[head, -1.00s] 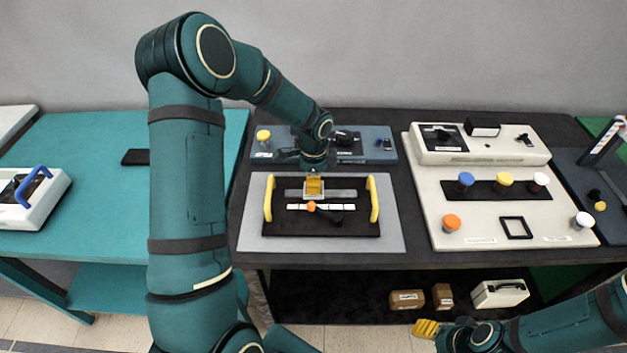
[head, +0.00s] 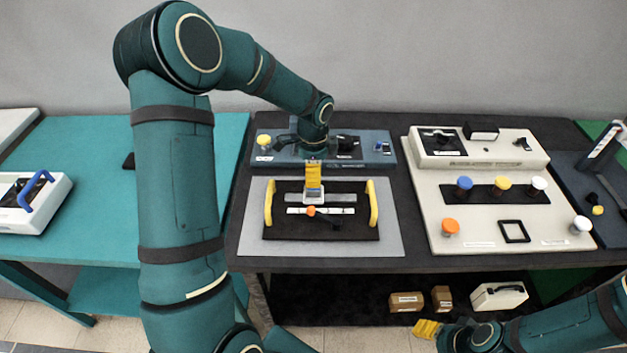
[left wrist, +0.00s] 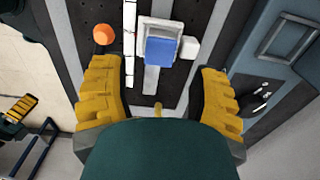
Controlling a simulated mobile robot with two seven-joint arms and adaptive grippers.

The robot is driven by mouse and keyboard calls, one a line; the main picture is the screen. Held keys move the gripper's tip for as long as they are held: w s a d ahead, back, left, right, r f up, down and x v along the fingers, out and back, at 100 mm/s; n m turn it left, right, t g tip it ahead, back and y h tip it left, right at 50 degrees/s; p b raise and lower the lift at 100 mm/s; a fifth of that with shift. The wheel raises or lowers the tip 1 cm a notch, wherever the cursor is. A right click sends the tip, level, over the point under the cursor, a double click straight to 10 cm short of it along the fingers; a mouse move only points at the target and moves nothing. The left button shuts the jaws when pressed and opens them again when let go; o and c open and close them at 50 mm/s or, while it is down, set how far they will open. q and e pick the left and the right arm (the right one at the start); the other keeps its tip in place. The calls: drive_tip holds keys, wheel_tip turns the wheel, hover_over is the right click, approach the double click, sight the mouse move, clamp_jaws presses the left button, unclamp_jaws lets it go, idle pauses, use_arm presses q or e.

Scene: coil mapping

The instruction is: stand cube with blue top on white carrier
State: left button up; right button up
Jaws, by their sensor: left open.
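The cube with blue top (left wrist: 160,50) shows in the left wrist view and seems to stand on the white carrier (left wrist: 148,22), over a grey strip of the black board. My left gripper (head: 313,195) is open above the board. In the left wrist view its two yellow fingers are wide apart, one on each side of the cube and clear of it. In the head view the fingers hide the cube and most of the carrier. My right gripper (head: 428,328) is low at the bottom right, away from the table; its opening is unclear.
The black board (head: 350,229) has two yellow handles and an orange knob (head: 311,211) near the carrier. A dark blue panel (head: 372,158) lies behind it. At right, a pale panel (head: 430,205) holds several coloured knobs. A teal table (head: 85,150) stands at left.

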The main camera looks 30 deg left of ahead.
use_arm(q)
wheel_tip(320, 180, up, 7)
drive_tip(key=shift+p, duration=0.4)
drive_tip(key=shift+f, duration=0.15)
